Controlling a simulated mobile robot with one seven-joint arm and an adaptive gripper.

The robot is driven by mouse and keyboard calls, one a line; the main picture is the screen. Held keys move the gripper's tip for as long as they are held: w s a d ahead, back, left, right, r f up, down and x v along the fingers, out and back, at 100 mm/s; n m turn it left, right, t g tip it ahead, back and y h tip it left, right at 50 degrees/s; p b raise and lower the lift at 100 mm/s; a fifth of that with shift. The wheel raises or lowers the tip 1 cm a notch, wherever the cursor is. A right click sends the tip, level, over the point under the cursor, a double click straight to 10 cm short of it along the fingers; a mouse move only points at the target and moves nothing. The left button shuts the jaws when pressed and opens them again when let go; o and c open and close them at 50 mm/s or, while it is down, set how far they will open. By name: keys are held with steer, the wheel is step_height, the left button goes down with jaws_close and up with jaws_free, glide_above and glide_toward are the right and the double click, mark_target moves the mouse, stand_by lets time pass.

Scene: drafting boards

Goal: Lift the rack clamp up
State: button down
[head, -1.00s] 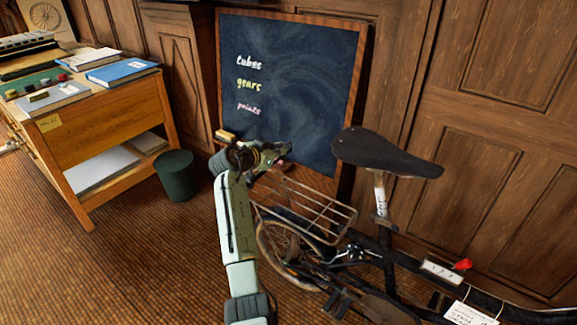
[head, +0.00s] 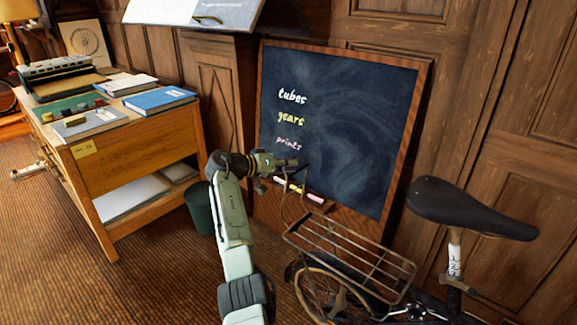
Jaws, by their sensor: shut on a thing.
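The rack clamp (head: 284,209) is a thin dark wire piece at the left end of the bicycle's rear rack (head: 352,252). It stands raised from the rack and runs up toward my gripper (head: 302,166). My gripper is in front of the chalkboard's lower part, above the left end of the rack, and is shut on the clamp. The fingertips are small and dark here, so the exact contact point is hard to see.
The chalkboard (head: 345,125), with chalk on its ledge, leans close behind my gripper. The bicycle saddle (head: 470,208) is at right. A dark bin (head: 199,207) and a wooden desk (head: 145,160) with books are at left. Open floor lies at lower left.

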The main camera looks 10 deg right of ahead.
steer(key=shift+w+a, duration=0.25)
steer(key=shift+w, duration=0.1)
steer(key=c, duration=2)
jaws_free()
steer(key=shift+w+f, duration=0.1)
steer(key=shift+a, duration=0.1)
steer(key=v, duration=1.2)
